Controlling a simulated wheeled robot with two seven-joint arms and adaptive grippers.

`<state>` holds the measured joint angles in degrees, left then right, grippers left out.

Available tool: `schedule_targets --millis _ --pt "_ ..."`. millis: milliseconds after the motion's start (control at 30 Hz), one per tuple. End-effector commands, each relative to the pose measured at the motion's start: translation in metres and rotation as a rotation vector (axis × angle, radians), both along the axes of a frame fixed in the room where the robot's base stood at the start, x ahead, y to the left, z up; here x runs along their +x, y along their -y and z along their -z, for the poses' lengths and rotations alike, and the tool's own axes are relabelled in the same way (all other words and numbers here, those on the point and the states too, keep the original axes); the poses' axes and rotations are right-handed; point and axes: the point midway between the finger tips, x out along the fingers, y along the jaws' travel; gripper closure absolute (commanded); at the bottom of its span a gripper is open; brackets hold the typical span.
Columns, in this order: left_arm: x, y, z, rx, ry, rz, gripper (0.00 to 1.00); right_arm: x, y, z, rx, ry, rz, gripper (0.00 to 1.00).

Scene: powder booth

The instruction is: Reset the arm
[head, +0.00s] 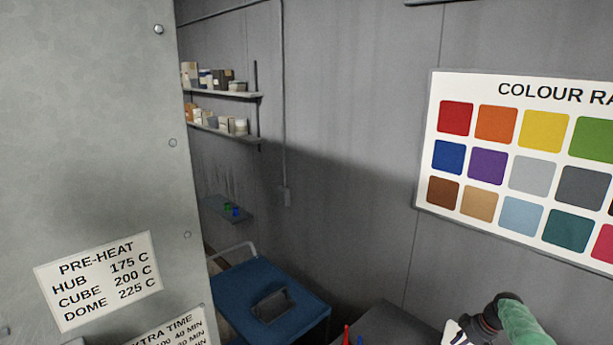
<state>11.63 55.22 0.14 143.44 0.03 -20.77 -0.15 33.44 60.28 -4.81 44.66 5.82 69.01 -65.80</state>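A rounded green piece (520,321) with a dark, joint-like part and a white part beside it enters at the bottom right edge. It looks like a section of an arm, but I cannot tell for sure, and no fingers show on it. The lower part is cut off by the frame. Neither my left gripper nor my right gripper shows in the head view.
A grey metal panel (90,120) with a pre-heat sign (100,281) fills the left. A blue-topped cart (235,290) and a dark surface (385,318) stand low in the middle. Wall shelves (228,94) hold containers. A colour chart (424,180) hangs at right.

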Motion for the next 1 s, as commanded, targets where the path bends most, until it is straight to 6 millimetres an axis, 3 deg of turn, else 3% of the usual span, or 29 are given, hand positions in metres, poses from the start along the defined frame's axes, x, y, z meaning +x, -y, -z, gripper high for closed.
schedule_targets --millis 267,500,733,900,1000 --pt "0.000 0.000 0.000 0.000 0.000 0.000 0.60 -0.021 -0.097 0.104 0.046 -0.120 0.163 0.63" --pt "0.000 0.000 0.000 0.000 0.000 0.000 0.60 -0.078 -0.192 0.175 0.067 -0.219 0.314 0.63" --pt "0.000 0.000 0.000 0.000 0.000 0.000 0.60 -0.162 -0.277 0.214 0.083 -0.305 0.450 0.63" --pt "0.000 0.000 0.000 0.000 0.000 0.000 0.60 -0.237 -0.331 0.222 0.092 -0.363 0.545 0.63" --pt "0.000 0.000 0.000 0.000 0.000 0.000 0.60 -0.275 -0.353 0.219 0.098 -0.391 0.591 0.63"
